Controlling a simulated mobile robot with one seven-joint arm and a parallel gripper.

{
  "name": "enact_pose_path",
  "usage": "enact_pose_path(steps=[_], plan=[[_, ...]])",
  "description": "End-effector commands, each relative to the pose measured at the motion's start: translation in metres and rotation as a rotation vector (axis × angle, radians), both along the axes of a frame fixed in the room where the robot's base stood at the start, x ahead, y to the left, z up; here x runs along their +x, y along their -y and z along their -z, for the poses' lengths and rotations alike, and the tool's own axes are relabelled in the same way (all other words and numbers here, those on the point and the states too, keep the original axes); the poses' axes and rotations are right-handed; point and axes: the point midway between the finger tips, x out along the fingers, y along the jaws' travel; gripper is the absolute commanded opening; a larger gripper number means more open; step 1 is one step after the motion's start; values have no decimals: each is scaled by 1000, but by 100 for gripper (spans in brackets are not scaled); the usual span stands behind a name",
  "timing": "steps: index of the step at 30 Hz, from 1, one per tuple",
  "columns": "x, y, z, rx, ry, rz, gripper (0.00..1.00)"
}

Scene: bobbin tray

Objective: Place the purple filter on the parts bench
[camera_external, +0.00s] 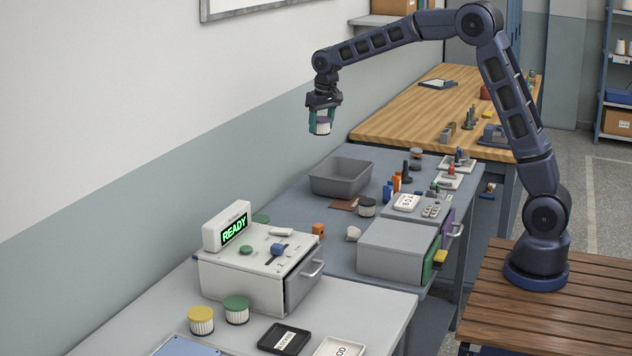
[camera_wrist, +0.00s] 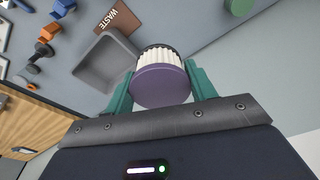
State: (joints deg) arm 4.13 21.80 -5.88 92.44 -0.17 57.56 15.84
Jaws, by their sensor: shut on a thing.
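My gripper (camera_external: 322,118) is shut on the purple filter, high above the benches near the wall. In the wrist view the purple filter (camera_wrist: 161,86) has a round purple cap facing the camera and a white pleated body pointing away, between the two teal fingers (camera_wrist: 160,76). I cannot tell which surface is the parts bench. A grey bench (camera_external: 300,213) lies below, and a wooden bench (camera_external: 400,119) stands behind it.
A grey bin (camera_external: 340,190) sits on the grey bench, beside a brown WASTE mat (camera_external: 344,204). A READY display (camera_external: 234,229) tops a drawer box (camera_external: 243,281). Yellow (camera_external: 201,320) and green (camera_external: 237,310) filters stand in front.

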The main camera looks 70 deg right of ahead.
Motion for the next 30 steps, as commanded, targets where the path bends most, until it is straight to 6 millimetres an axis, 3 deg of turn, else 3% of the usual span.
enact_pose_path(steps=[7, 11, 21, 30], plan=[[16, -49, -1, -3, -4, -109, 32], [26, -87, 0, -5, -5, -190, 32], [45, -228, -1, -10, -11, -490, 32], [39, -360, 0, -14, -13, -761, 32]])
